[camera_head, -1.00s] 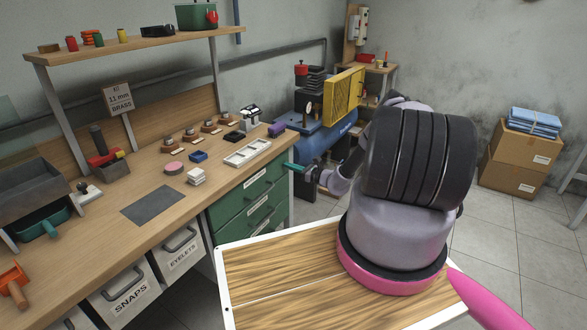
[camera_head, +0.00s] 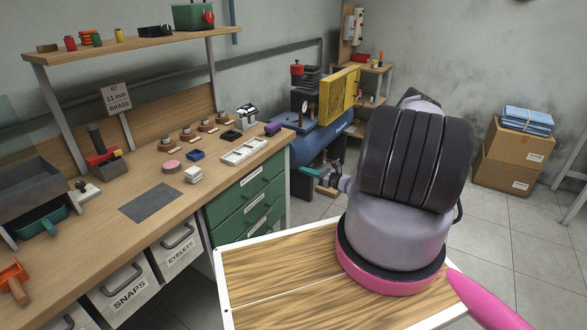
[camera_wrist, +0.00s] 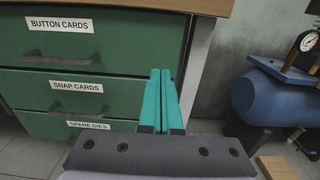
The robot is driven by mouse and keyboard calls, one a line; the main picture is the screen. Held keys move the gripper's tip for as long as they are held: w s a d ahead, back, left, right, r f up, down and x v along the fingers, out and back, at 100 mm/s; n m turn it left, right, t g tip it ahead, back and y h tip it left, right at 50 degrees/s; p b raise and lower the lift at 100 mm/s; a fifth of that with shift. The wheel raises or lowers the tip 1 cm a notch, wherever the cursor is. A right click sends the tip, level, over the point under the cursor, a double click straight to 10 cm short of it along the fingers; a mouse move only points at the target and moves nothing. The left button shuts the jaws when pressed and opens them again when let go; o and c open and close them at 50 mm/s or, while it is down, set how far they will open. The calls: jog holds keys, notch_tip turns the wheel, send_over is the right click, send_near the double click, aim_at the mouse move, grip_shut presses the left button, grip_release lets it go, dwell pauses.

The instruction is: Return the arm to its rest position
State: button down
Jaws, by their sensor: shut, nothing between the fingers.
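My gripper (camera_head: 322,175) shows in the head view just right of the workbench's drawer end, in front of the blue compressor tank. Its teal fingers are together and hold nothing. In the wrist view my gripper (camera_wrist: 160,76) shows its two teal fingers side by side, touching, pointing at the right edge of the green drawer unit (camera_wrist: 100,42). My arm's dark banded link and grey base fill the right middle of the head view, over my wooden deck with a white rim. Part of my arm is hidden behind the banded link.
The workbench (camera_head: 100,238) runs along the left with small parts, a white tray (camera_head: 244,151) and a grey mat (camera_head: 152,203). The blue compressor (camera_head: 318,142) stands behind my gripper. Cardboard boxes (camera_head: 512,155) stand at the right. Tiled floor is clear between them and my base.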

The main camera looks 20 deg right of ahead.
jog(key=v, duration=0.4)
jog(key=s+a+r+n+g, duration=0.2)
jog(key=a+r+n+g, duration=0.25)
jog(key=r, duration=0.75)
jog(key=s+a+r+n+g, duration=0.1)
jog(key=a+r+n+g, duration=0.4)
jog(key=r, duration=0.6)
jog(key=s+a+r+n+g, duration=0.2)
jog(key=a+r+n, duration=0.3)
jog(key=r, duration=0.7)
jog(key=s+a+r+n+t+h, duration=0.1)
jog(key=s+r+n+h, duration=0.3)
jog(key=s+r, duration=0.7)
jog(key=s+a+r+n+t+h, duration=0.1)
jog(key=s+r+n+t+h, duration=0.2)
jog(key=s+r, duration=0.8)
jog(key=s+n+h, duration=0.2)
jog(key=s, duration=0.6)
jog(key=shift+a+r+n, duration=0.25)
jog(key=shift+n, duration=0.1)
jog(key=shift+t, duration=0.25)
